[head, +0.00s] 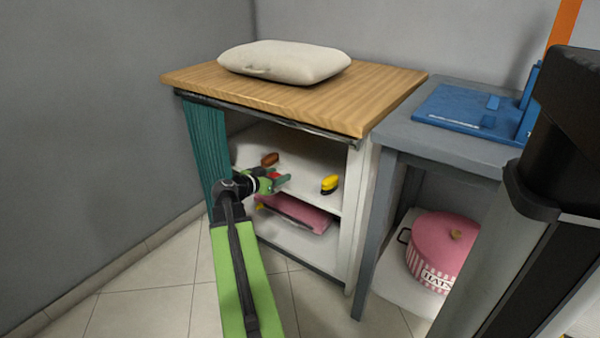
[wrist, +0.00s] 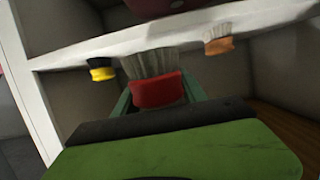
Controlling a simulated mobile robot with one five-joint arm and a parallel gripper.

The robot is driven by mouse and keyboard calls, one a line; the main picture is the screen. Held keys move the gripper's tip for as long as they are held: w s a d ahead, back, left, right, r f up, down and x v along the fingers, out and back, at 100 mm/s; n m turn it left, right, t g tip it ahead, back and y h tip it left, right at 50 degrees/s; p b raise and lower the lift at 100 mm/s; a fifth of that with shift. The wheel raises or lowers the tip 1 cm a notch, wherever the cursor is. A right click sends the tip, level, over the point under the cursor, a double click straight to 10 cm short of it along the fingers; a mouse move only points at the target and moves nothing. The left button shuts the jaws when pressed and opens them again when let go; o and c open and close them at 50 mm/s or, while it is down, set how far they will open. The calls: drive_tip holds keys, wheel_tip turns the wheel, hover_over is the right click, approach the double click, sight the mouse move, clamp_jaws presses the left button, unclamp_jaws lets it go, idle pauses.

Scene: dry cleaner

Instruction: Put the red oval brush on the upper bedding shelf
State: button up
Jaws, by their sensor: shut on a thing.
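The red oval brush (wrist: 155,90), with grey bristles, is between the jaws of my gripper (head: 275,181). In the head view only a small red patch of the brush (head: 276,176) shows at the fingertips. My gripper is shut on it, inside the open front of the cabinet, by the upper shelf (head: 303,172). The white upper shelf also shows in the wrist view (wrist: 80,55), which looks upside down. I cannot tell whether the brush touches the shelf.
A brown brush (head: 270,159) and a yellow-and-black brush (head: 330,184) stand on the upper shelf, with bare room between them. Folded pink bedding (head: 297,214) lies below. A teal curtain (head: 206,145) hangs at the left of the opening. The wooden top (head: 345,104) overhangs the shelf.

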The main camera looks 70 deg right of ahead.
hover_over(302, 173)
drive_tip(key=a, duration=0.2)
drive_tip(key=shift+w, duration=0.3)
drive_tip(key=d, duration=0.2)
drive_tip(key=shift+s+d, duration=0.3)
drive_tip(key=shift+d, duration=0.05)
drive_tip(key=f+b, duration=0.3)
drive_tip(key=shift+a+f+b, duration=0.2)
drive_tip(key=shift+f+b, duration=0.15)
drive_tip(key=shift+b, duration=0.05)
drive_tip(key=o, duration=1.4)
drive_tip(key=shift+r, duration=0.1)
drive_tip(key=p+v, duration=0.2)
drive_tip(key=v, duration=0.6)
drive_tip(key=p+v, duration=0.3)
drive_tip(key=v, duration=0.6)
drive_tip(key=shift+w+a+r+p, duration=0.15)
drive_tip(key=shift+r+p, duration=0.15)
